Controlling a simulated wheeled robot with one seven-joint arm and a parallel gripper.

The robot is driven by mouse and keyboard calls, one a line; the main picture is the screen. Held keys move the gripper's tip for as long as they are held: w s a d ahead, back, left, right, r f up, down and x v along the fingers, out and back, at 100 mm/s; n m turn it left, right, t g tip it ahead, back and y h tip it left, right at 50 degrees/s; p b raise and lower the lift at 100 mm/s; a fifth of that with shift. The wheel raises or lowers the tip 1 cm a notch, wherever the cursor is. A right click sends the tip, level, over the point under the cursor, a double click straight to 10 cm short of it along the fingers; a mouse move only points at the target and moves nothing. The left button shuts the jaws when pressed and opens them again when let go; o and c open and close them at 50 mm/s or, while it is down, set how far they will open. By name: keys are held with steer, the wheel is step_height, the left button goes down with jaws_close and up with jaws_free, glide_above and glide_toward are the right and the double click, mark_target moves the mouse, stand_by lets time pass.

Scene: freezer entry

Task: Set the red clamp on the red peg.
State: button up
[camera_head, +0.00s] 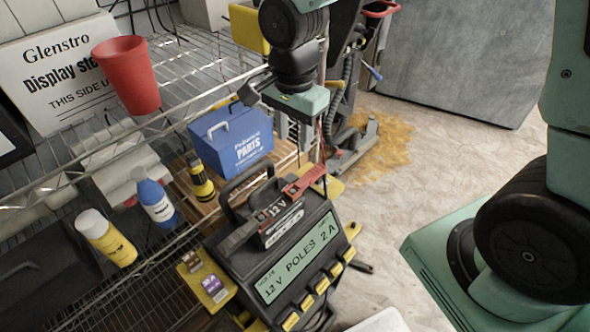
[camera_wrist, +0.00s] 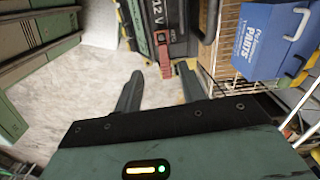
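The red clamp (camera_head: 303,182) sits at the right end of the top of a small black 12 V battery (camera_head: 282,222), above the dark charger (camera_head: 300,262). It also shows in the wrist view (camera_wrist: 164,58), just beyond and between my fingertips. I cannot tell whether it grips a terminal. A black clamp (camera_head: 238,238) is at the battery's left end. My gripper (camera_wrist: 159,72) is open and empty, its two dark fingers spread apart. In the head view my gripper (camera_head: 298,125) hangs above the red clamp. I cannot make out a red peg in either view.
A wire shelf at left holds a blue parts box (camera_head: 232,140), a yellow-black flashlight (camera_head: 200,178), a blue bottle (camera_head: 156,200), a yellow bottle (camera_head: 105,238) and a red cup (camera_head: 127,75). The charger has a carrying handle (camera_head: 230,192). Concrete floor (camera_head: 420,165) is open at right.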

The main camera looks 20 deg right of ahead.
steer(key=b, duration=0.1)
glide_toward(294, 189)
steer(key=shift+m, duration=0.4)
step_height(294, 189, down, 9)
steer(key=shift+r, duration=0.1)
steer(key=c, duration=0.9)
